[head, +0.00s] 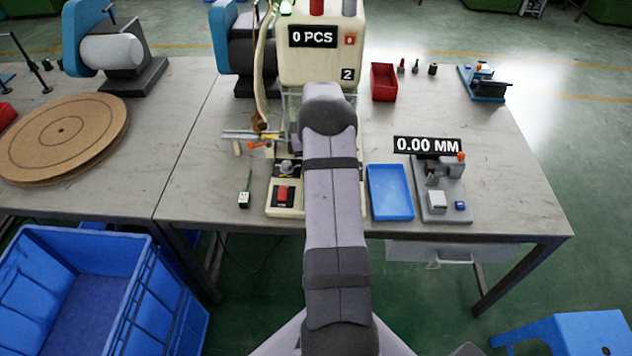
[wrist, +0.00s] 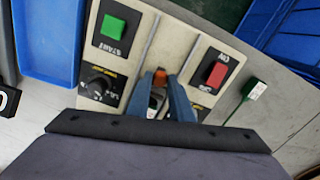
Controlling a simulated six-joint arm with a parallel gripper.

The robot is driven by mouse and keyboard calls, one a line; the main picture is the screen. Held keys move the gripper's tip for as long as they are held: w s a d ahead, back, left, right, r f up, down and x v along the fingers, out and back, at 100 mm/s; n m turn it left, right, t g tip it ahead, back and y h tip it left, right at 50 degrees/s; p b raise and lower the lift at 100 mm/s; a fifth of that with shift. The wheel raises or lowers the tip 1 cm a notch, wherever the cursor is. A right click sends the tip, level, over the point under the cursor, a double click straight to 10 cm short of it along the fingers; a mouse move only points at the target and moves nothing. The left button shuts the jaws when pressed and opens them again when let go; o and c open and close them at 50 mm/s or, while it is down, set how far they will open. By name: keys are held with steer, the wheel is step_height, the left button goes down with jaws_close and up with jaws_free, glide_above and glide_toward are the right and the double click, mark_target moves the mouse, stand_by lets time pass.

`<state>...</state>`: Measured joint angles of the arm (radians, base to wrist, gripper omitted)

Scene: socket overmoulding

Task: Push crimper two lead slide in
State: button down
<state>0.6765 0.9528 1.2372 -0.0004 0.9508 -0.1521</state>
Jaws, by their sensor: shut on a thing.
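Crimper two (head: 318,65) is the cream machine marked 2, with a display reading 0 PCS. My arm stands in front of it in the head view and hides my gripper there. In the wrist view my gripper (wrist: 161,82) has its two blue-grey fingers close together over the crimper's front panel (wrist: 150,50). They are shut on a small orange piece (wrist: 160,76), which looks like the knob of the lead slide. It lies between the START button side and the ON/OFF button side. The rest of the slide is mostly hidden by the fingers.
A green button (wrist: 114,25), a red button (wrist: 216,73) and a black dial (wrist: 98,86) flank the fingers. A blue tray (head: 390,192) and a gauge (head: 440,190) stand to the right. A small green-and-white tool (head: 244,195) lies left.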

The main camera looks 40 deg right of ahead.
steer(key=shift+w+d+r, duration=0.15)
steer(key=shift+w+d, duration=0.05)
steer(key=shift+w, duration=0.05)
steer(key=c, duration=1.6)
jaws_free()
steer(key=shift+c, duration=0.2)
steer(key=shift+o, duration=0.3)
steer(key=shift+d, duration=0.1)
steer(key=shift+r+b, duration=1.05)
steer(key=shift+r, duration=2.55)
